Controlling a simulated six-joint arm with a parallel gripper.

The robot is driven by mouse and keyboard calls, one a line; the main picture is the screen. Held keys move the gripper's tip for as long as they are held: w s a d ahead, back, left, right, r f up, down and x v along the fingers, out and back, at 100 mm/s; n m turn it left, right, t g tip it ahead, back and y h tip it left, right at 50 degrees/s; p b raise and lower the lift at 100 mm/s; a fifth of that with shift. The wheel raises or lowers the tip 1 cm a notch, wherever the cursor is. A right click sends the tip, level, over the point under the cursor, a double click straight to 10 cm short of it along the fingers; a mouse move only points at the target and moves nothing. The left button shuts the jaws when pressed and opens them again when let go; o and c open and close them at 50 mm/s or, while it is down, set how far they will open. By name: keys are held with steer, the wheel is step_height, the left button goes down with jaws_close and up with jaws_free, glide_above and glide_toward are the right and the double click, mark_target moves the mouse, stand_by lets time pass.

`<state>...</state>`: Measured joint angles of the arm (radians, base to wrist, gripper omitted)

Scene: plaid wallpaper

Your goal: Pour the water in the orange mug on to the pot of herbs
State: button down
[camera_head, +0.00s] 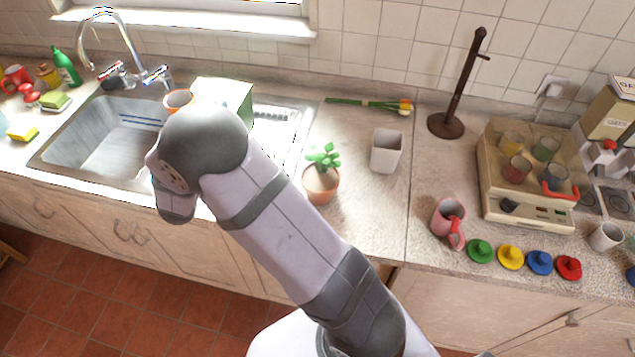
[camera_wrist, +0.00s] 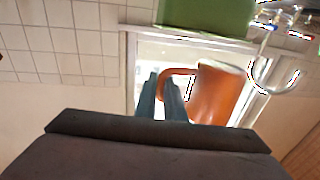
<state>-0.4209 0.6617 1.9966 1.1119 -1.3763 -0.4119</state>
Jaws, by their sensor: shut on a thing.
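The orange mug (camera_wrist: 213,95) is in my gripper (camera_wrist: 172,85) in the wrist view. The two grey-blue fingers are shut on its handle. In the head view the mug (camera_head: 178,98) shows its rim just above my wrist, over the right side of the sink. My arm hides the rest of it and the fingers there. I cannot make out the water inside. The pot of herbs (camera_head: 321,184) is a terracotta pot with a green leafy plant, upright on the counter to the right of the mug and my arm.
A pale green box (camera_head: 226,92) stands behind the mug by the sink (camera_head: 70,160); the tap (camera_head: 105,40) is to the left. A white square cup (camera_head: 386,150) stands right of the herbs, with spring onions (camera_head: 365,103) behind. A pink mug (camera_head: 448,218) is further right.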

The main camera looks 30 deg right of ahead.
steer(key=s+d+f+m+g+h, duration=0.3)
steer(key=s+d+m+g+h, duration=0.4)
steer(key=g, duration=0.4)
steer(key=s+d+f+m+g+y, duration=0.1)
steer(key=s+d+f+m+g, duration=0.2)
steer(key=s+f+m+g, duration=0.3)
steer(key=shift+s+f+g, duration=0.25)
steer(key=shift+s+g, duration=0.65)
steer(key=shift+g, duration=0.3)
steer(key=shift+m, duration=0.3)
